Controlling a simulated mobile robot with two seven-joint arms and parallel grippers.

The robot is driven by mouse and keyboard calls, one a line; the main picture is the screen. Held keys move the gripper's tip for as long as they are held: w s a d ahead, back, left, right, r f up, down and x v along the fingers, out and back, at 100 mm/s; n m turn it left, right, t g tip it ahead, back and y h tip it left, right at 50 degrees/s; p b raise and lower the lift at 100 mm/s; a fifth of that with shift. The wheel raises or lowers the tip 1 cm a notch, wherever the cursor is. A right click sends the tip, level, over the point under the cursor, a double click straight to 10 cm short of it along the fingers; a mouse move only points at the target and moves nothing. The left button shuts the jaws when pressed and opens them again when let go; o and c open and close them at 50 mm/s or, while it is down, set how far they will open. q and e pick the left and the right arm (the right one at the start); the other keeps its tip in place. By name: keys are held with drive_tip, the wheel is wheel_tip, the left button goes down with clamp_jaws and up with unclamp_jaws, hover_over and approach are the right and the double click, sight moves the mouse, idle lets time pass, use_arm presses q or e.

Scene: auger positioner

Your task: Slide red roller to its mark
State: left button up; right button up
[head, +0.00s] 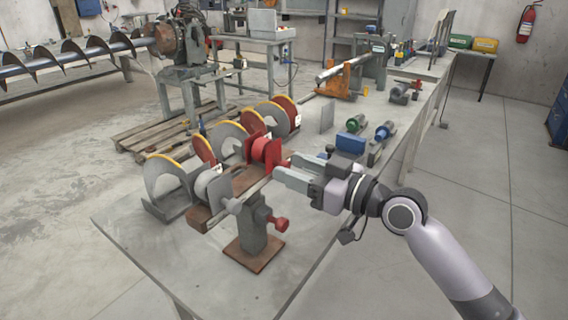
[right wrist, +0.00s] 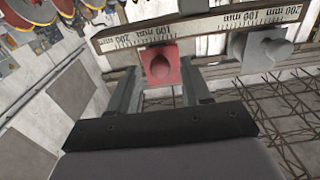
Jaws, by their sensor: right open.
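In the head view the red roller (head: 267,150) sits on the long rail of the positioner, toward its far end. A grey roller (head: 212,186) sits on the same rail closer to the near end. My right gripper (head: 283,176) is open and just right of the red roller. In the right wrist view, a red block with a rounded knob (right wrist: 160,64) lies between and just beyond the open fingertips (right wrist: 158,82). A printed millimetre scale (right wrist: 215,25) runs above it. I cannot tell whether the fingers touch it. My left gripper is out of view.
A grey post with a red knob (head: 253,225) stands at the rail's near end. Several auger discs (head: 163,178) stand left of the rail. Blue and green motors (head: 357,124) lie right and behind. The near tabletop (head: 165,248) is clear.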

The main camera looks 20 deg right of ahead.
drive_tip(key=shift+x, duration=1.3)
clamp_jaws()
drive_tip(key=shift+d, duration=0.1)
unclamp_jaws()
